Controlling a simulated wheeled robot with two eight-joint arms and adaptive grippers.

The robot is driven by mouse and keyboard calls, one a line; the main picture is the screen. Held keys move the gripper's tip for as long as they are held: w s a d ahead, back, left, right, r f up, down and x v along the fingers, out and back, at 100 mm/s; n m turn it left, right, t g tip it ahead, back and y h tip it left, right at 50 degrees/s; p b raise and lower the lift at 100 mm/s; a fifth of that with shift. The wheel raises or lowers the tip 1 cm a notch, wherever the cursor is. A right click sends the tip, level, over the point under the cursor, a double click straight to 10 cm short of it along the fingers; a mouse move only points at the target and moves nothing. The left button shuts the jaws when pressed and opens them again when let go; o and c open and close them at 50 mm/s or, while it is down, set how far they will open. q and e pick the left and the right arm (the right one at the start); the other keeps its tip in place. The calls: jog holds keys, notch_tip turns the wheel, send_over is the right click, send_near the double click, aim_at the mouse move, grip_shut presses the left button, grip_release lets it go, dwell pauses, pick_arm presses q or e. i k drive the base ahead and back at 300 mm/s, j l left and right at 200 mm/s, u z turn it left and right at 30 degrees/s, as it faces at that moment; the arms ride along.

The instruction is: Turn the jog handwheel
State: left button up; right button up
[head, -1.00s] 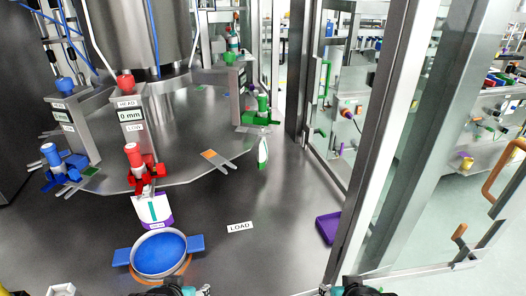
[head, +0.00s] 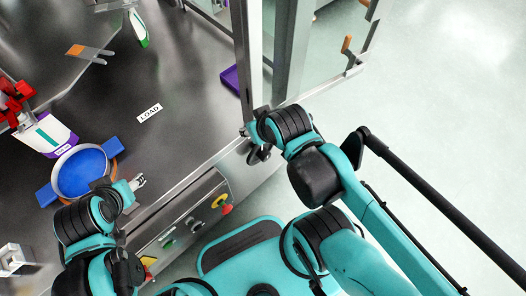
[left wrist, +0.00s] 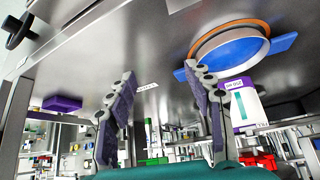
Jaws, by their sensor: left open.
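The black jog handwheel (left wrist: 18,32) shows at the top left of the left wrist view, on the front side of the metal table. In the head view a dark rounded part that looks like the handwheel (head: 259,154) is at the table's front right corner, partly hidden by my right arm. My right gripper (head: 249,129) is close to it at that corner; whether it touches, or is open, I cannot tell. My left gripper (head: 137,183) is over the table's front edge beside the blue dish. Its fingers are apart and empty in the left wrist view (left wrist: 160,112).
The blue dish (head: 82,173) and a white-and-purple container (head: 50,136) stand left of my left gripper. A front panel (head: 184,221) carries a red stop button (head: 226,209). A purple tray (head: 230,78) lies by the door frame. The table around the LOAD label (head: 149,112) is clear.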

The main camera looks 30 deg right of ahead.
aim_at(259, 153)
jog(key=k+l+u, duration=0.5)
jog(key=k+l, duration=1.1)
jog(key=k, duration=0.1)
